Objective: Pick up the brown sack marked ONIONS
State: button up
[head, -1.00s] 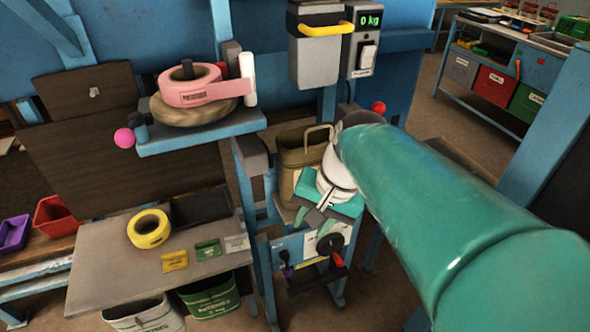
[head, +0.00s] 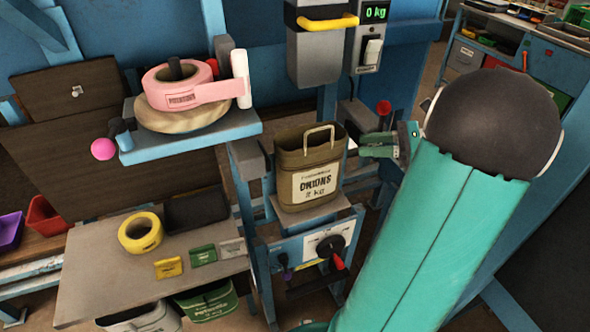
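The brown sack marked ONIONS (head: 309,168) stands upright on a small grey platform (head: 345,201) in the middle of the head view. Its white label reads ONIONS 2 kg, and a tan loop handle rises from its top rim. My gripper (head: 362,145) is to the right of the sack, around the height of its upper part, with its green fingers pointing left toward it. The fingers look parted, with nothing between them. A gap shows between the fingertips and the sack in this view.
A scale box with a yellow handle (head: 327,23) and a 0 kg display hangs above the sack. A blue shelf (head: 190,137) with a pink tape roll is at left. A lower table (head: 110,275) holds yellow tape and cards. White and green sacks stand beneath it.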

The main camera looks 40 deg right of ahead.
send_near(309, 157)
notch_tip(309, 157, up, 3)
jog(key=w+a, duration=0.2)
jog(key=x, duration=0.3)
jog(key=r+x, duration=0.1)
jog(key=x, duration=0.1)
jog(key=shift+w+a, duration=0.25)
jog(key=shift+a, duration=0.05)
grip_shut()
dwell(1.0)
